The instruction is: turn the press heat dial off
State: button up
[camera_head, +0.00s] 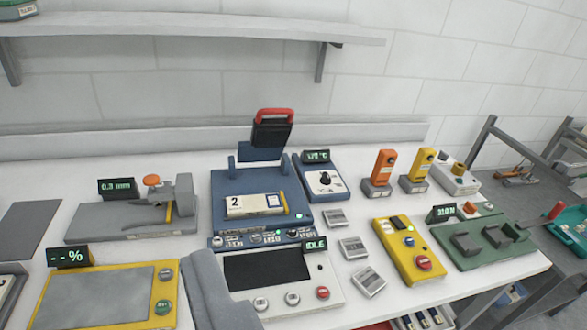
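The press heat dial (325,179) is a small black knob on the white face of a blue control box (312,193). A small dark display (316,156) on top of the box shows green digits, seemingly a temperature in °C. The dial's pointer is too small to read. The blue press (262,200) stands just left of the box, its red-handled top (274,113) raised. A plain grey shape, apparently my gripper (215,288), rises from the bottom edge, left of and nearer than the dial and well apart from it. Its fingertips cannot be made out.
A white unit with a dark screen (266,268) and an IDLE display stands before the press. Small grey-and-white blocks (352,247) and a yellow button box (408,250) lie to the right. Orange (384,167) and yellow handhelds stand behind. A shelf (190,27) hangs above.

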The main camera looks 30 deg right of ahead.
aim_at(325, 179)
jog(key=z, duration=0.7)
jog(key=i, duration=1.3)
jog(key=u, duration=0.7)
